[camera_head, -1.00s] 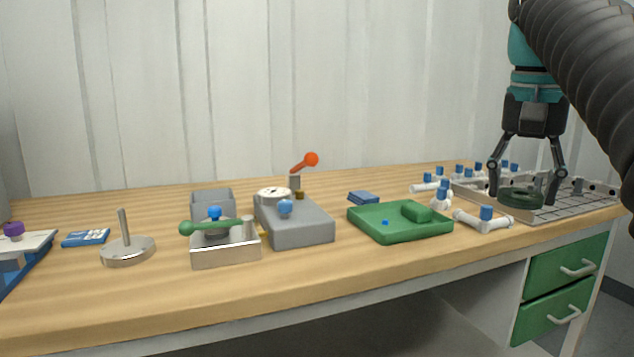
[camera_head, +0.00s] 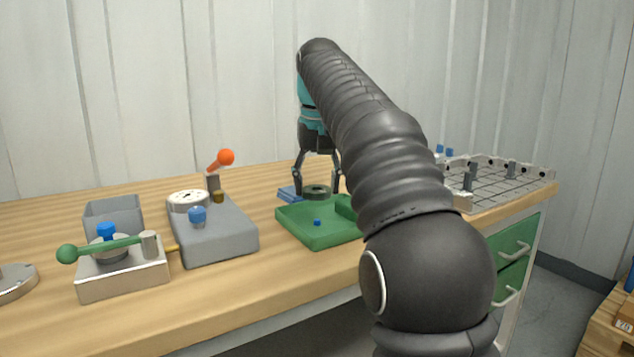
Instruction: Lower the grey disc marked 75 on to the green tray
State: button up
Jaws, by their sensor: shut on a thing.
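My gripper (camera_head: 317,184) points down at the back of the green tray (camera_head: 318,239), its two fingers closed on the sides of a dark grey-green disc (camera_head: 316,192). The disc looks level and has a hole or recess in its top. It shows over the tray's back edge; I cannot tell how much gap is between them. No number can be read on it. The tray lies flat on the bench, with a small blue piece (camera_head: 317,223) in it and a raised green block (camera_head: 347,206) at its right. My arm hides the tray's right side.
A grey device (camera_head: 215,238) with a red-knobbed lever (camera_head: 226,157) stands left of the tray. A steel block (camera_head: 122,277) with a green-handled lever is further left. A blue pad (camera_head: 290,193) lies behind the tray. A wire rack (camera_head: 505,180) sits at the right end of the bench.

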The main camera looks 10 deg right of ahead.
aim_at(317, 219)
jog(key=shift+w+f, duration=0.1)
jog(key=shift+f, duration=0.9)
jog(key=shift+f+b, duration=1)
jog(key=shift+f, duration=0.9)
jog(key=o, duration=1.2)
jog(key=shift+s+r, duration=0.15)
jog(key=shift+r, duration=1.05)
jog(key=shift+s+r, duration=0.2)
jog(key=shift+r, duration=1)
jog(key=shift+s+r, duration=0.15)
jog(key=shift+r, duration=1.05)
